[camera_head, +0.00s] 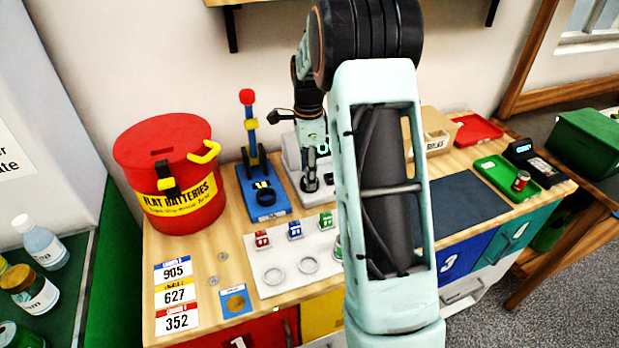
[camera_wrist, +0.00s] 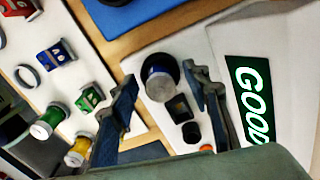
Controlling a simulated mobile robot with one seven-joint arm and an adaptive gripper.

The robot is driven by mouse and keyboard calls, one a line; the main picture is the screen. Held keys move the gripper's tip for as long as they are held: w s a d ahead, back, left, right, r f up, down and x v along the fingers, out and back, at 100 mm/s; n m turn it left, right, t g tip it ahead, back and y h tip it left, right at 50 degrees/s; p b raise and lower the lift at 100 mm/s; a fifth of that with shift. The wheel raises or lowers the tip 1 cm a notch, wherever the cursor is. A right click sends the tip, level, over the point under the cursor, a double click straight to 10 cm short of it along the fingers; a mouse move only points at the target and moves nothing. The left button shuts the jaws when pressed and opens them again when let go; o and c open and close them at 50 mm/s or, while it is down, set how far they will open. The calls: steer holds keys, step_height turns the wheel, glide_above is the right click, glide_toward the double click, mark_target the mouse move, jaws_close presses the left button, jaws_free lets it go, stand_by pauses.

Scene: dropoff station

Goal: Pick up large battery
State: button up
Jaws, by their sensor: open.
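A short, thick cylinder with a grey-blue top, which looks like the large battery (camera_wrist: 160,84), stands in a round black socket of the white tester (camera_wrist: 215,150). The tester's green display (camera_wrist: 250,100) reads GOOD. My gripper (camera_wrist: 161,77) is open in the wrist view, with one finger on each side of the cylinder and a gap to both. In the head view my gripper (camera_head: 312,183) points down over the tester (camera_head: 291,152), and the battery there is hidden or too small to tell.
A white holder board (camera_head: 258,250) with small red, blue and green blocks lies in front. A blue stand (camera_head: 263,205) with a lever and a red FLAT BATTERIES bin (camera_head: 170,150) stand left. Green (camera_head: 495,170) and red (camera_head: 478,128) trays lie right.

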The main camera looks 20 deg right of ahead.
jaws_close()
steer(key=shift+r, duration=0.15)
steer(key=shift+w+r, duration=0.1)
steer(key=shift+r, duration=0.5)
steer(key=s+r+b, duration=0.2)
steer(key=s+r, duration=0.9)
steer(key=s, duration=0.3)
steer(key=shift+r, duration=0.3)
